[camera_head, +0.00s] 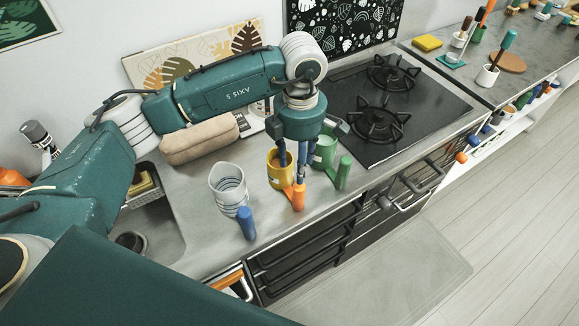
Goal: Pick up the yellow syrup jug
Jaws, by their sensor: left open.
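The yellow syrup jug (273,172) stands upright on the grey counter, with its orange handle (298,198) towards the front edge. My left gripper (295,180) points down right at this jug, with its blue fingers open. The fingers overlap the jug's right side and the top of its handle in the picture; I cannot tell whether they touch it. The gripper hides part of the jug's rim. My right gripper is not in view.
A white ringed jug with a blue handle (246,222) stands to the left. A green jug (325,151) with a green handle stands close on the right. A beige rolled cloth (200,141) lies behind, a sink (160,225) is left, and a black hob (385,105) is right.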

